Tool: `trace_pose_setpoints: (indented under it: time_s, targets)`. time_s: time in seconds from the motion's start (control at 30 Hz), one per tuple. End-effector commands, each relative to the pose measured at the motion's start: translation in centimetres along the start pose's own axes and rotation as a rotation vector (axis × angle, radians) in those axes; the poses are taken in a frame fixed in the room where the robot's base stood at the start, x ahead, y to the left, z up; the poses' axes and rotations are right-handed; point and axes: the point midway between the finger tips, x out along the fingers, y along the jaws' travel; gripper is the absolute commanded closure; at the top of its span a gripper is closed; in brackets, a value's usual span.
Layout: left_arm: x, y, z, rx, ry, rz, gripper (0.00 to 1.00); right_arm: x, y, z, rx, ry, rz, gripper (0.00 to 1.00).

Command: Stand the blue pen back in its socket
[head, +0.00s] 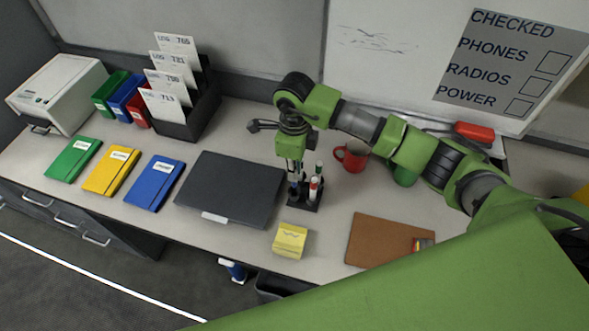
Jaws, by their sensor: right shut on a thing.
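The black pen holder (302,205) stands on the desk, right of the closed dark laptop. My right gripper (295,172) points down over the holder's left part and is shut on the blue pen (294,189). The blue pen looks upright, with its lower part at the holder; I cannot tell how deep it sits in its socket. A red-marked white pen (313,187) and a green-capped pen (319,168) stand in the holder close to the right of my gripper. My left gripper is not in view.
The dark laptop (230,187) lies left of the holder. A red mug (352,156) stands behind to the right, a yellow note pad (290,239) in front, and a brown board (385,240) at the right. Notebooks and a card rack (186,125) are further left.

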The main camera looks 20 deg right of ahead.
Motion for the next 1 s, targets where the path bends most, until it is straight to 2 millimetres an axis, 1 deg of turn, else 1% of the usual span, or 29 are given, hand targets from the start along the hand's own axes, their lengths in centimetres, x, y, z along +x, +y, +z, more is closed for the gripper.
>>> trace_pose_setpoints:
  time_s: [0.33, 0.6, 1.0]
  targets:
    - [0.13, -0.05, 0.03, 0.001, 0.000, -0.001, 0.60, 0.08, 0.01, -0.02, 0.000, 0.000, 0.000, 1.00]
    - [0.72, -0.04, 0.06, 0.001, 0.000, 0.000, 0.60, 0.38, -0.01, -0.07, -0.001, 0.001, 0.000, 1.00]
    - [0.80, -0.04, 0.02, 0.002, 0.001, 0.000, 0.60, 0.42, 0.01, -0.05, -0.001, 0.001, 0.000, 1.00]
